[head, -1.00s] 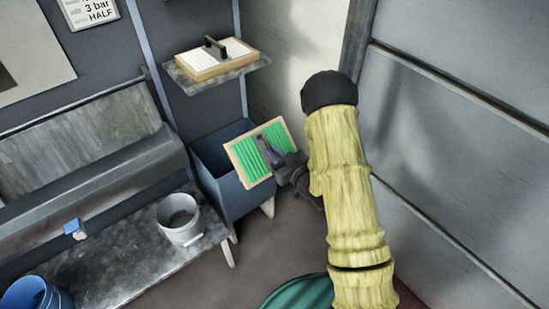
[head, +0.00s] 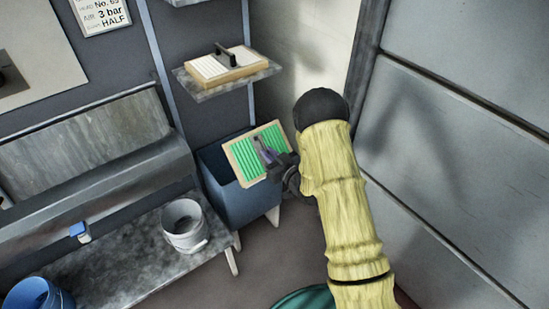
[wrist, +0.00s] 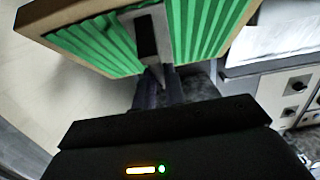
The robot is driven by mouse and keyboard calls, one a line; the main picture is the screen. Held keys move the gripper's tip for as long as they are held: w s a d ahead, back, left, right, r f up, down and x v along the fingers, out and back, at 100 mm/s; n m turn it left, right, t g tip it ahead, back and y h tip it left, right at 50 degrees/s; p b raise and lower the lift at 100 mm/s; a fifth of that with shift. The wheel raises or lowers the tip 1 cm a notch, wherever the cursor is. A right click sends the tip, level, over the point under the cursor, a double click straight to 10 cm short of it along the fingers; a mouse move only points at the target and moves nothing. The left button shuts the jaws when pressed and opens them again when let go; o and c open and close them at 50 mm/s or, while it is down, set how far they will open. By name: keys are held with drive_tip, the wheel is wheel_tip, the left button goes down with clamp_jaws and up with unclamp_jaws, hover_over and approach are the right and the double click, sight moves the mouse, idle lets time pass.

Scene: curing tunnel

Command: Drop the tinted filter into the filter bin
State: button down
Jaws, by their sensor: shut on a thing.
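The tinted filter, a green pleated panel in a pale wooden frame (head: 244,162), is tilted in front of and over the blue filter bin (head: 237,204). My gripper (head: 268,157) is shut on the handle at the filter's middle. In the wrist view the filter (wrist: 95,42) fills the top, with the gripper fingers (wrist: 158,80) at its handle. The filter hides much of the bin's opening, and I cannot tell whether its lower edge touches the rim.
A white pleated filter (head: 222,66) lies on a small wall shelf above the bin. A grey bench (head: 130,262) holds a white bucket (head: 184,232) to the left. A blue bucket (head: 38,296) stands at lower left. A grey panelled wall (head: 440,130) closes the right side.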

drive_tip(key=x, duration=0.3)
drive_tip(key=f+b+x, duration=0.1)
drive_tip(key=x, duration=0.2)
drive_tip(key=f+b+x, duration=0.1)
drive_tip(key=x, duration=0.2)
drive_tip(key=shift+w+a, duration=0.15)
drive_tip(key=shift+w, duration=0.1)
drive_tip(key=f+b+x, duration=0.1)
drive_tip(key=b+x, duration=0.3)
drive_tip(key=x, duration=0.3)
drive_tip(key=shift+w+b, duration=0.25)
drive_tip(key=shift+b, duration=0.05)
drive_tip(key=shift+a, duration=0.15)
drive_tip(key=c, duration=1.4)
unclamp_jaws()
drive_tip(key=shift+s, duration=0.15)
approach(254, 144)
drive_tip(key=w+f, duration=0.2)
drive_tip(key=f, duration=0.1)
drive_tip(key=shift+w+a+f+p, duration=0.1)
drive_tip(key=shift+w+f+p, duration=0.15)
drive_tip(key=shift+w+p, duration=0.05)
